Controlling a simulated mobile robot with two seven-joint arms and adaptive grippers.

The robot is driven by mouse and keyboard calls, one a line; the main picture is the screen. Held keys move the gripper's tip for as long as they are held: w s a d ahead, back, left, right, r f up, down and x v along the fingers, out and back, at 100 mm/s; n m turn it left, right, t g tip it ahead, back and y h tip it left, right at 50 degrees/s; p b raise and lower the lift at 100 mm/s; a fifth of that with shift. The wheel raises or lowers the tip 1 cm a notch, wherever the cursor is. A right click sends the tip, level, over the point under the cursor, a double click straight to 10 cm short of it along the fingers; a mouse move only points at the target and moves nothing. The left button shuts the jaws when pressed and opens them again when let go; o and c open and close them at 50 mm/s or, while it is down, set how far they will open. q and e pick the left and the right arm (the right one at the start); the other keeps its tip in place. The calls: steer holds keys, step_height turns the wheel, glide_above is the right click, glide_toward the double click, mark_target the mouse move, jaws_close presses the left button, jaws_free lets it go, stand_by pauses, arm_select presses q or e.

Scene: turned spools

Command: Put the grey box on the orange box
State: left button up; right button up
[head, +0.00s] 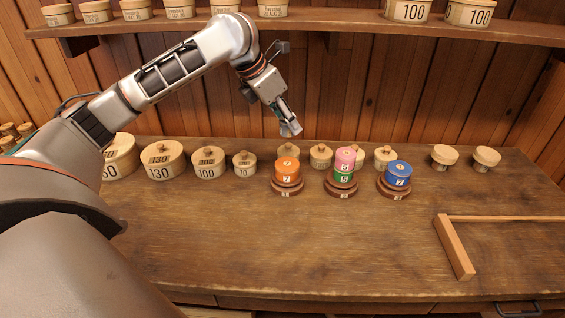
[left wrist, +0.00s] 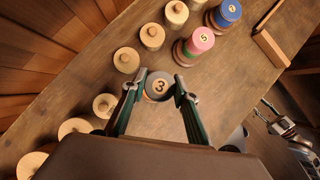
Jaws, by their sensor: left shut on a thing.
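My left gripper (head: 290,129) is shut on the grey box, a small round box whose lid with a "3" (left wrist: 159,86) shows between the fingers in the left wrist view. It is held in the air above and a little behind the orange box (head: 287,167). The orange box bears a "7" and sits on a brown turned wooden base (head: 287,188) on the bench. In the left wrist view the orange box is mostly hidden under the held box. My right gripper is out of the head view; part of my right arm (left wrist: 300,146) shows small in the left wrist view.
A pink box (head: 345,158) on a green box (head: 344,176) stands on a base to the right. A blue box (head: 397,173) is further right. Wooden lidded boxes line the back. A wooden bar (head: 455,247) lies at right. The front bench is clear.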

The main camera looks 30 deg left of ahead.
arm_select(q)
step_height(320, 180, down, 5)
steer(key=shift+f+b, duration=0.1)
steer(key=shift+b, duration=0.5)
steer(key=shift+f, duration=0.8)
step_height(320, 180, down, 3)
steer(key=shift+f+b, duration=0.1)
steer(key=shift+b, duration=0.5)
arm_select(e)
steer(key=f, duration=0.3)
steer(key=shift+s+d+f, duration=0.15)
steer(key=shift+s+f, duration=0.2)
steer(key=shift+s, duration=0.05)
steer(key=shift+r, duration=0.15)
arm_select(q)
steer(key=o, duration=0.9)
arm_select(e)
steer(key=shift+r, duration=0.1)
